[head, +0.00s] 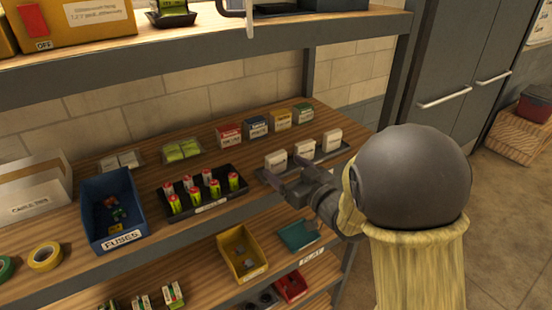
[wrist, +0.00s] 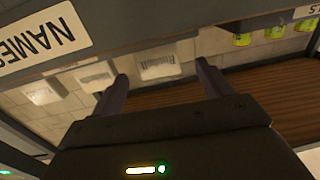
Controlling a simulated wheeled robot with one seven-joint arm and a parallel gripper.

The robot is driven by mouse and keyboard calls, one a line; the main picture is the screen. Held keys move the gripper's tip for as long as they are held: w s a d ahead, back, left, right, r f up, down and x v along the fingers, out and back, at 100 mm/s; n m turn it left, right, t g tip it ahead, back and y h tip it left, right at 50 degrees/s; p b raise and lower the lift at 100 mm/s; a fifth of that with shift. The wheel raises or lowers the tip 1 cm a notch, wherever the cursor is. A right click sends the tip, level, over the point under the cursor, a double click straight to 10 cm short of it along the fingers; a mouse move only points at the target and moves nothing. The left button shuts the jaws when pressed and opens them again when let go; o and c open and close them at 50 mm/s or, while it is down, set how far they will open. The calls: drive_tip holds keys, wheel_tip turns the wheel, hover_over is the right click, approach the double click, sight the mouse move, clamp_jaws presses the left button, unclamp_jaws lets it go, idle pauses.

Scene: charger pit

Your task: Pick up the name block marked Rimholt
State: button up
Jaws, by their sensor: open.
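Three white name blocks stand in a row in a dark tray (head: 342,152) on the middle shelf. In the wrist view, the block whose blurred, upside-down print seems to read Rimholt (wrist: 162,64) shows between my fingertips. It appears to be the left block (head: 275,160) of the row in the head view. The middle block (wrist: 95,76) and the far one (wrist: 42,92) have print too small to read. My gripper (head: 293,172) is open and empty, just in front of the tray. In the wrist view my gripper (wrist: 163,74) points at the block; I cannot tell the exact gap.
A tray of batteries (head: 203,190) stands left of the name tray. Several coloured boxes (head: 255,127) stand behind. A blue fuses bin (head: 112,208) is further left. The upper shelf (head: 200,50) hangs above; a yellow bin (head: 241,252) sits below.

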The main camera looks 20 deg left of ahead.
sight(278, 160)
drive_tip(key=shift+w+a+r+p, duration=0.2)
drive_tip(key=shift+a+p, duration=0.05)
drive_tip(key=shift+p, duration=0.2)
drive_tip(key=p+x, duration=0.3)
drive_tip(key=x, duration=0.1)
drive_tip(key=shift+w+r, duration=0.1)
drive_tip(key=shift+r, duration=0.1)
drive_tip(key=shift+w+a+f, duration=0.1)
drive_tip(key=shift+w, duration=0.1)
drive_tip(key=shift+s, duration=0.1)
drive_tip(key=shift+s, duration=0.1)
drive_tip(key=shift+c, duration=0.5)
drive_tip(key=c, duration=1)
